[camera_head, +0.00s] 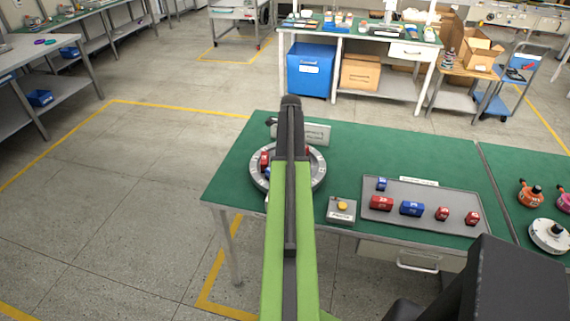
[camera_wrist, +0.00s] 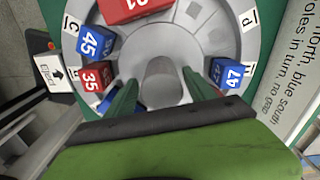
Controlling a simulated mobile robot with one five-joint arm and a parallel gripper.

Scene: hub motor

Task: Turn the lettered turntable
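The lettered turntable (camera_head: 318,174) is a round grey disc near the left end of the green bench; my arm hides its middle in the head view. In the wrist view its pale ring (camera_wrist: 222,38) carries letter tags, among them a C tag (camera_wrist: 72,25). Around the ring sit a red block (camera_wrist: 130,8), a blue 45 block (camera_wrist: 95,42), a red 35 block (camera_wrist: 96,75) and a blue 47 block (camera_wrist: 232,74). My gripper (camera_wrist: 162,85) is open, its green fingers either side of the grey central hub (camera_wrist: 161,70), with visible gaps. Another blue block is partly hidden by the left finger.
A sign (camera_head: 314,133) stands behind the turntable. An orange-button box (camera_head: 341,209) sits to its right, then a grey tray (camera_head: 425,187) with several red and blue blocks. A dark device with an arrow label (camera_wrist: 58,74) lies left of the turntable in the wrist view.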

